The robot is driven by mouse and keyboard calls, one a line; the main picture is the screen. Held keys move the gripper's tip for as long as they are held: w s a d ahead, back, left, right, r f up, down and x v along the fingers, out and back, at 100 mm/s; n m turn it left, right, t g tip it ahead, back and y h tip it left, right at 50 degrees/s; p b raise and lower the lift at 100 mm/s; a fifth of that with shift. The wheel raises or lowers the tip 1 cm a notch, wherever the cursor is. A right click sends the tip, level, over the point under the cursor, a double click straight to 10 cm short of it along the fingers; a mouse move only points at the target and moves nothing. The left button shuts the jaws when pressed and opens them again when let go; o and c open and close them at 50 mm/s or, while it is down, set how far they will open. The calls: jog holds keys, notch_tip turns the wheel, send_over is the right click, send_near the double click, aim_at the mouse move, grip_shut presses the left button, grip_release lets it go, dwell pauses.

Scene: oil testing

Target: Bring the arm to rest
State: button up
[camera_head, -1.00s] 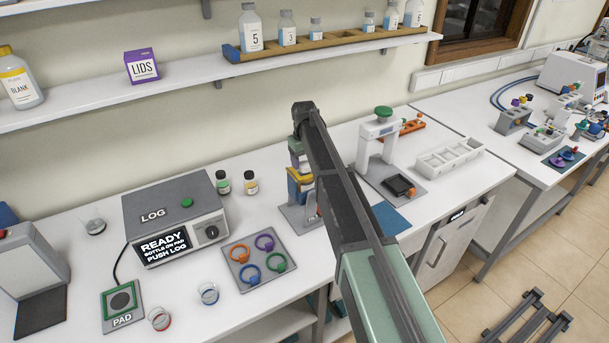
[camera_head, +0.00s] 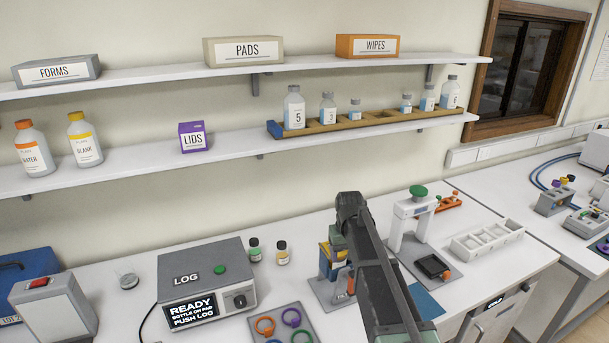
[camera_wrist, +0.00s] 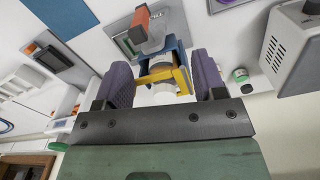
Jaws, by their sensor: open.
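My gripper (camera_wrist: 163,72) is open in the wrist view, its two purple-padded fingers apart. A blue and yellow holder with an orange-topped part (camera_wrist: 140,26) shows beyond and between the fingers. I cannot tell whether the fingers touch it, but they are not closed on it. In the head view my dark arm reaches over the bench in front of the same holder (camera_head: 338,262) on its grey stand. My gripper is hidden behind the arm there.
Left of the arm are two small bottles (camera_head: 268,252) and the LOG box (camera_head: 205,275). To the right stand a green-topped press (camera_head: 411,225) and a white compartment tray (camera_head: 487,239). Shelves (camera_head: 230,160) with bottles and boxes run along the wall behind.

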jog(key=s+f+b, duration=0.6)
jog(key=s+f, duration=0.1)
jog(key=s, duration=0.5)
jog(key=s+f+m+b, duration=0.1)
jog(key=s+f+b, duration=0.5)
jog(key=s, duration=0.6)
notch_tip(320, 180, down, 2)
jog(key=shift+s+f+b, duration=0.15)
jog(key=shift+s+b, duration=0.15)
jog(key=shift+o, duration=0.3)
